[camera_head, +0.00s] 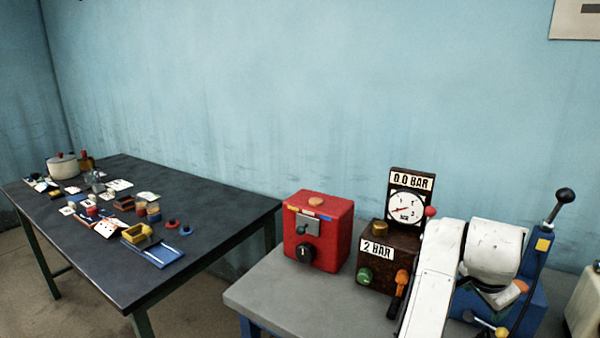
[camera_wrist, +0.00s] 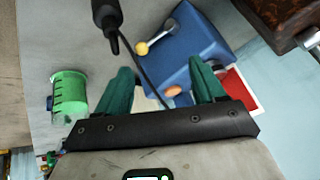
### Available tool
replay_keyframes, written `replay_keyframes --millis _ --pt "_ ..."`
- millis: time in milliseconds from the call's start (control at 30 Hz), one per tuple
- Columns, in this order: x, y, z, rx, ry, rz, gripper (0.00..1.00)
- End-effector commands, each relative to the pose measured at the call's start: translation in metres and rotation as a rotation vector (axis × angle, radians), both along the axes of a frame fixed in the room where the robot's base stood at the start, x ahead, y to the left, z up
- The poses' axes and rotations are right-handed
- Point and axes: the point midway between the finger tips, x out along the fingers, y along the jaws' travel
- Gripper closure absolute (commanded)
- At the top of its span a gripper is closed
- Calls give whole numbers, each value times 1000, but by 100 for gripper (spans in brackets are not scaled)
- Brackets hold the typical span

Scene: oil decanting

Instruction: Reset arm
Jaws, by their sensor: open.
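In the wrist view, my gripper (camera_wrist: 160,82) has its two green fingers spread wide apart with nothing held between them. Beyond the fingers is a blue machine body (camera_wrist: 195,45) with a yellow-knobbed lever (camera_wrist: 142,47) and an orange part (camera_wrist: 173,91). In the head view, my white arm reaches up in front of the blue machine (camera_head: 530,305), which has a tall black-knobbed lever (camera_head: 564,196). My fingertips cannot be made out clearly there.
A green marked cup (camera_wrist: 69,95) lies left of my fingers in the wrist view. A red box (camera_head: 318,232) and a brown gauge box (camera_head: 385,262) stand on the grey table (camera_head: 265,295). A dark table (camera_head: 225,212) holds small items. The grey table's front left is clear.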

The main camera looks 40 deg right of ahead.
Motion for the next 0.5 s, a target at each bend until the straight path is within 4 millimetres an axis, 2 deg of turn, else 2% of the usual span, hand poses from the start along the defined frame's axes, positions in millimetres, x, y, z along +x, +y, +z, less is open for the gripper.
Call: replay_keyframes --millis 167,267,367,500 --pt "32 34 -22 -134 128 420 31" --pt "49 66 -41 -178 191 668 31" --pt "60 108 -67 -202 243 921 31" --pt "62 179 -108 -198 288 1272 31"
